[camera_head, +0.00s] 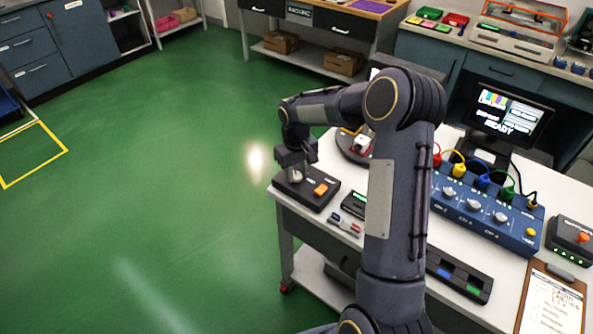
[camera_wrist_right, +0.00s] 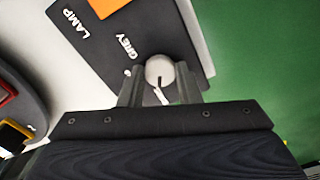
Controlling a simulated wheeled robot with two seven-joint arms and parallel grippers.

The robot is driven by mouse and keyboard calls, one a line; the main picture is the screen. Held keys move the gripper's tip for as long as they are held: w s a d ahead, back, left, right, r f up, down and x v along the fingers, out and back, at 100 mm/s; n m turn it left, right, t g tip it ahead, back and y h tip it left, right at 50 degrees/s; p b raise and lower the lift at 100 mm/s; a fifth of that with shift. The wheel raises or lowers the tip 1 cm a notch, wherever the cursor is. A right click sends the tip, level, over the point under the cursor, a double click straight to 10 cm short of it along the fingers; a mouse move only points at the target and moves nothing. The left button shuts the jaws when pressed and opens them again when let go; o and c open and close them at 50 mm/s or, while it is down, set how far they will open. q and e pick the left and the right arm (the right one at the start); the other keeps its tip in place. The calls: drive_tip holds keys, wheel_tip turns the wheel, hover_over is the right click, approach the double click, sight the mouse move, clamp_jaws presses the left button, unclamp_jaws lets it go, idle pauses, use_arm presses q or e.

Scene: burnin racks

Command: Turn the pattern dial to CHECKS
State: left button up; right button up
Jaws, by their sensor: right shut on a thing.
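The pattern dial is a pale round knob (camera_wrist_right: 160,69) on a dark control box (camera_head: 322,204) at the left front corner of the white table. The box also carries an orange button (camera_head: 321,189). In the right wrist view the word GREY is printed beside the knob, and LAMP is near the button; CHECKS cannot be read. My right gripper (camera_head: 296,173) points down over the box, and its fingers (camera_wrist_right: 160,88) are shut on the knob from both sides. They partly hide it and its surroundings, so I cannot tell its setting. My left gripper is not in view.
A blue box (camera_head: 485,212) with knobs and coloured cables stands on the table. Behind it a monitor (camera_head: 508,117) reads READY. A clipboard (camera_head: 552,300) lies at the right. Small items lie near the dial box. Green floor is clear to the left.

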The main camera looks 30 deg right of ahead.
drive_tip(key=m+b, duration=0.1)
drive_tip(key=m, duration=0.1)
drive_tip(key=shift+m, duration=0.4)
drive_tip(key=m+b, duration=0.1)
drive_tip(key=m, duration=0.1)
drive_tip(key=shift+m, duration=0.4)
drive_tip(key=m, duration=0.3)
drive_tip(key=shift+m, duration=1.6)
drive_tip(key=o, duration=1)
drive_tip(key=shift+c, duration=0.2)
